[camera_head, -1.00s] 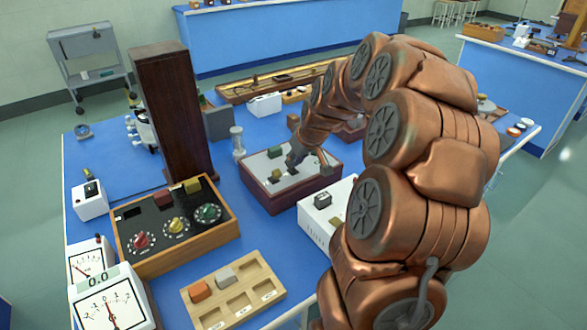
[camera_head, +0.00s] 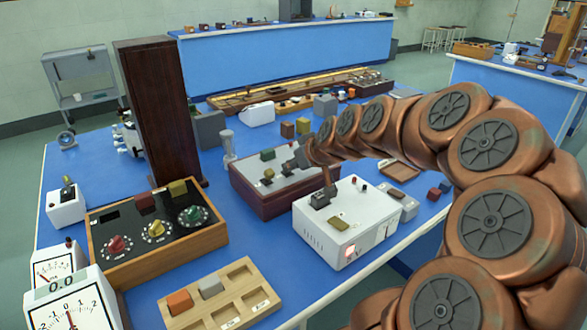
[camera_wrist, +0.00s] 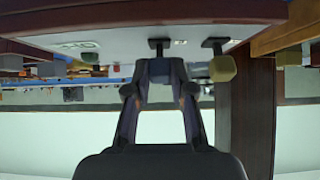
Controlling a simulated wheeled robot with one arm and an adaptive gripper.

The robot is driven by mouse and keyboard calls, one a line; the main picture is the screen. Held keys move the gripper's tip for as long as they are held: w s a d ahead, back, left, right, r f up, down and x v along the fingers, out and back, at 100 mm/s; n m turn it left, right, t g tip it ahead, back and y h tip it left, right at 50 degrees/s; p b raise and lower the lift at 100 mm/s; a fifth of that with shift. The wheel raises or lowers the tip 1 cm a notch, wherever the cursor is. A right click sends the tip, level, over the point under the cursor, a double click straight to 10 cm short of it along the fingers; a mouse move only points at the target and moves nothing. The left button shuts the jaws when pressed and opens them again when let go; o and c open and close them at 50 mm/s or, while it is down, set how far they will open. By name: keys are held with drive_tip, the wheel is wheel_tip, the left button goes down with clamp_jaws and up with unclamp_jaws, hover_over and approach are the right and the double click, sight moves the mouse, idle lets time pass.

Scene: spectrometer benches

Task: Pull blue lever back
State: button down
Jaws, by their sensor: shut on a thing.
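The dark red box with a pale top panel (camera_head: 250,195) stands in the middle of the blue bench in the head view. My gripper (camera_head: 299,158) is at the right part of its panel. In the wrist view, which is upside down, my gripper (camera_wrist: 160,88) is shut around a dark blue-grey lever knob (camera_wrist: 160,70). The knob's thin stem runs to the pale panel. A yellow-olive lever knob (camera_wrist: 222,68) stands beside it, apart from the fingers. A green knob (camera_head: 268,154) rises from the panel in the head view. The held knob is mostly hidden there.
A white instrument box (camera_head: 345,225) stands close in front of the red box, under my arm. A tall dark wooden column (camera_head: 160,110) stands to the left. A wooden dial box (camera_head: 155,255) and a sorting tray (camera_head: 235,300) are nearer. Bare blue bench lies between them.

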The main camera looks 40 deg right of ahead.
drive_tip(key=shift+f, duration=0.1)
idle(0.3)
drive_tip(key=c, duration=1)
unclamp_jaws()
drive_tip(key=shift+s, duration=0.1)
drive_tip(key=v, duration=1.2)
